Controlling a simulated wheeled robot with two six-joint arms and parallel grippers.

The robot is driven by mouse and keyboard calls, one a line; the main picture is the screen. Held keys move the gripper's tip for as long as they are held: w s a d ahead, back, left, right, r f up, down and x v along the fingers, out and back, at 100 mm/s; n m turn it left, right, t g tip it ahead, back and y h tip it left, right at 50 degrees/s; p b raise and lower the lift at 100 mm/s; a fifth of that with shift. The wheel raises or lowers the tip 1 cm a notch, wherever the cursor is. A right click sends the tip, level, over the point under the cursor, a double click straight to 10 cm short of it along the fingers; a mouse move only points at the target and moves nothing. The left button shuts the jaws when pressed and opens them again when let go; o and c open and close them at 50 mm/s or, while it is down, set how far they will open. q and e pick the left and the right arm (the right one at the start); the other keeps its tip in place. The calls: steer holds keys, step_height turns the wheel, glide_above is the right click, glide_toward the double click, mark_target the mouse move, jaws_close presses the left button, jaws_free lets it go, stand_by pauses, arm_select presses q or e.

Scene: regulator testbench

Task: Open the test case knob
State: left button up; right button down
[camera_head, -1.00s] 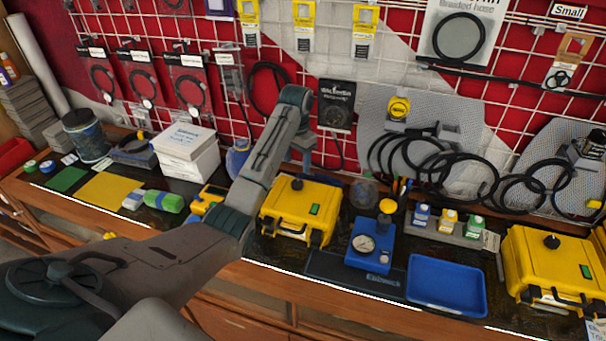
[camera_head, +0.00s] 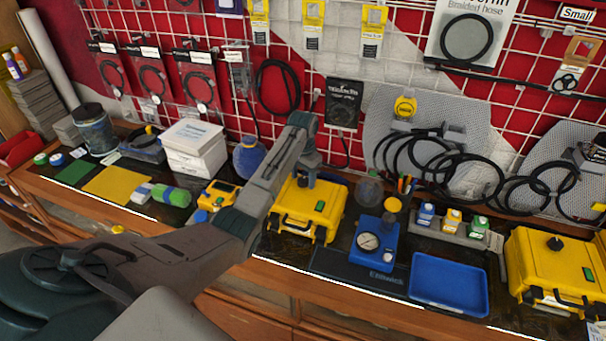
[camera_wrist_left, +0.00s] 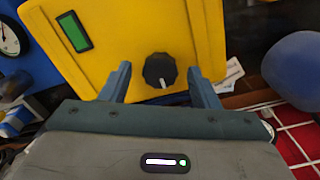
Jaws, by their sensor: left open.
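The yellow test case (camera_head: 291,212) stands on the bench in the middle of the head view, with a green label on its lid. It also fills the upper part of the left wrist view (camera_wrist_left: 125,45). Its round black knob (camera_wrist_left: 160,71) has a white mark pointing toward my gripper's base. My right gripper is out of view.
A blue gauge unit (camera_head: 374,243) and an empty blue tray (camera_head: 449,284) are right of the case. A second yellow case (camera_head: 540,262) stands at far right. A yellow meter (camera_head: 218,194) and a blue round object (camera_head: 249,158) are to the left. A wire grid wall is behind.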

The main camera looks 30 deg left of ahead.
arm_select(q)
steer(key=shift+f, duration=0.15)
steer(key=c, duration=1)
